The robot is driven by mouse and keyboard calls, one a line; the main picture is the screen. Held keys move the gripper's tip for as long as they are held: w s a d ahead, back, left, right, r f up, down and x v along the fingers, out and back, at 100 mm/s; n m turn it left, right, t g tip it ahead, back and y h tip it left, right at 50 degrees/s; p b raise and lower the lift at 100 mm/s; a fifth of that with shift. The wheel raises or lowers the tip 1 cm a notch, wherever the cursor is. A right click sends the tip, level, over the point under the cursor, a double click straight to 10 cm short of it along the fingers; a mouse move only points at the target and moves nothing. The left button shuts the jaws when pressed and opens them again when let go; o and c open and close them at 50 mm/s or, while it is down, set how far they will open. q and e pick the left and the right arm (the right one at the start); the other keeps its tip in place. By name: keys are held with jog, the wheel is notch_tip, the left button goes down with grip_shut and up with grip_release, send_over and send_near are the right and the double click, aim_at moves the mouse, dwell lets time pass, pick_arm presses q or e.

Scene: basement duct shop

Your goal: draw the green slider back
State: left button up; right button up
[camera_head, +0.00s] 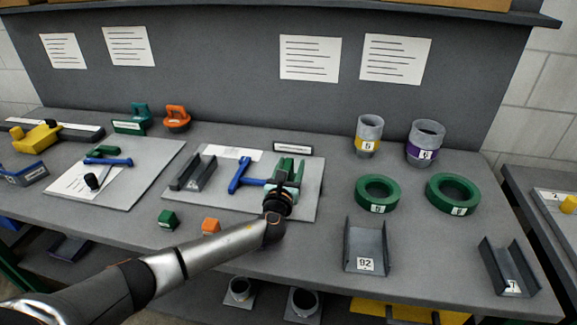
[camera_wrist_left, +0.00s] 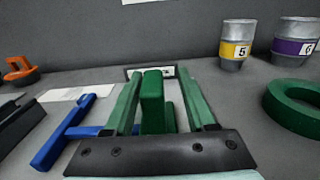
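The green slider (camera_wrist_left: 152,102) shows in the left wrist view as an upright green block with a lower green part beside it. In the head view it is at the back right of a grey board (camera_head: 312,205), partly hidden by my left gripper (camera_head: 287,169). In the wrist view my left gripper (camera_wrist_left: 160,82) has its two green fingers spread on either side of the block. The block is nearer the left finger, with a clear gap to the right finger. I cannot tell if the left finger touches it. My right gripper is not in view.
A blue T-shaped piece (camera_head: 240,176) and a dark channel (camera_head: 193,172) lie left of the gripper. Green rings (camera_head: 377,194), cans (camera_head: 368,133) and a grey channel (camera_head: 366,246) stand to the right. Green (camera_head: 168,219) and orange (camera_head: 211,226) blocks lie in front.

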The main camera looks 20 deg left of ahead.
pick_arm(q)
jog(key=shift+a, duration=0.1)
jog(key=shift+s, duration=0.15)
jog(key=shift+s, duration=0.3)
jog(key=v, duration=1.1)
jog(key=shift+s+d+p, duration=0.25)
jog(key=shift+s+p, duration=0.05)
jog(key=shift+p, duration=0.1)
